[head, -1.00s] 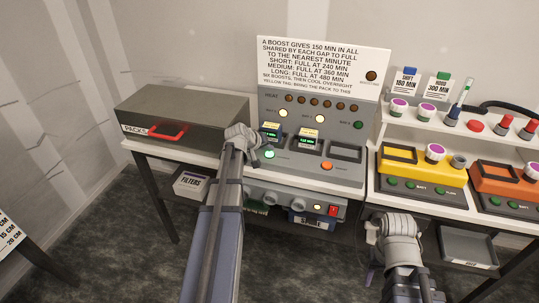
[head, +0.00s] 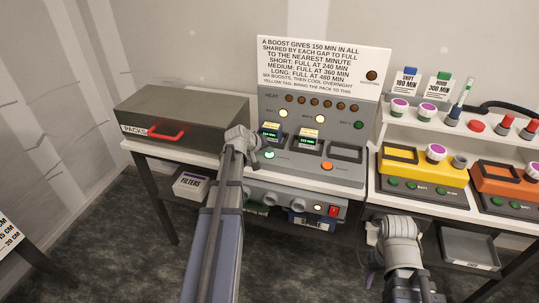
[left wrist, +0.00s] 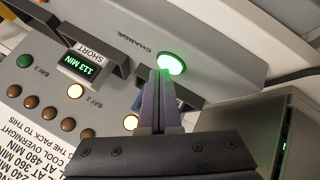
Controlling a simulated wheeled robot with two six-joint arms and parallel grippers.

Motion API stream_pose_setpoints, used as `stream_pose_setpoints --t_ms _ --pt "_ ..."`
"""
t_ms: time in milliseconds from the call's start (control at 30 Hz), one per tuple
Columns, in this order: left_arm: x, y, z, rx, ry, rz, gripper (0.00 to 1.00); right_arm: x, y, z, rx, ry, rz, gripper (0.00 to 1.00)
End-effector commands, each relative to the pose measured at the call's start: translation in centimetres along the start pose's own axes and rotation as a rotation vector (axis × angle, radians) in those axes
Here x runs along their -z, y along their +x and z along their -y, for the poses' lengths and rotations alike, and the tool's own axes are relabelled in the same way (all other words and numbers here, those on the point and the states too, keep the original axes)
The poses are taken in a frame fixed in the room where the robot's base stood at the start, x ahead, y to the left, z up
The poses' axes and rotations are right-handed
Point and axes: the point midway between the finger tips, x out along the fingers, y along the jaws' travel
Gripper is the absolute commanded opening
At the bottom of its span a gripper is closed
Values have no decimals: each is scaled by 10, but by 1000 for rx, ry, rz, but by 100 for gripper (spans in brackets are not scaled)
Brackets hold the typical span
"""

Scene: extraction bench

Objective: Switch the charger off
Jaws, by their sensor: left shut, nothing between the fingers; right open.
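The charger (head: 350,172) is a grey console with a sign at its back. Two packs with lit green displays sit in its left (head: 271,132) and middle (head: 309,142) bays; the right bay (head: 346,152) is empty. A red switch (head: 333,211) is on its front panel beside a small lit lamp (head: 318,208). The green CHARGE button (head: 269,155) is lit; it also shows in the left wrist view (left wrist: 171,63). My left gripper (left wrist: 161,75) is shut and empty, its tips close at that button; contact is unclear. My right gripper (head: 370,262) is open, low in front of the bench, mostly hidden by its wrist.
A grey PACKS box (head: 185,118) with a red handle stands left of the charger. Yellow (head: 425,170) and orange (head: 505,185) units stand to the right. A FILTERS bin (head: 190,186) and a grey bin (head: 468,248) are below the bench top.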

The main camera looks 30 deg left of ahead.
Motion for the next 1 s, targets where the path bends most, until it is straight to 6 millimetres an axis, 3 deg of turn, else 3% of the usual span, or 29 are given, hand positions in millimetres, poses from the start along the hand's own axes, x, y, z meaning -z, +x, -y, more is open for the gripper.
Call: stream_pose_setpoints --t_ms 467,1000 --pt "-1 2 1 0 0 0 0 0 2 0 0 0 0 50" --pt "7 -10 -7 0 0 0 0 -1 -14 -1 0 0 0 50"
